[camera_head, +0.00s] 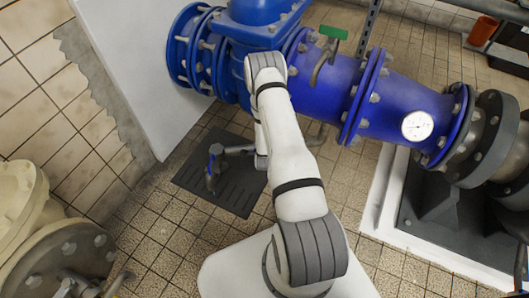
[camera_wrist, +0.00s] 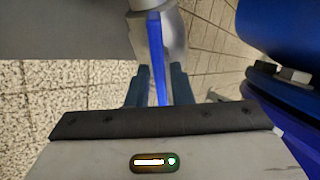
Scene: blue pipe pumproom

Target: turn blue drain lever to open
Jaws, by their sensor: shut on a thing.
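The blue drain lever (camera_wrist: 157,58) is a thin flat bar seen almost edge-on in the wrist view, in front of a silver-grey valve body (camera_wrist: 155,30). My gripper (camera_wrist: 158,82) has one dark finger on each side of the lever and is shut on it. The spout is over a dark floor plate (camera_head: 238,190). My arm hides part of the drain pipe in that view.
A large blue pipe (camera_head: 310,75) with bolted flanges runs above and behind my arm. A green-handled valve (camera_head: 333,32) and a round gauge (camera_head: 417,125) sit on it. A blue flange (camera_wrist: 285,105) is close on the right in the wrist view.

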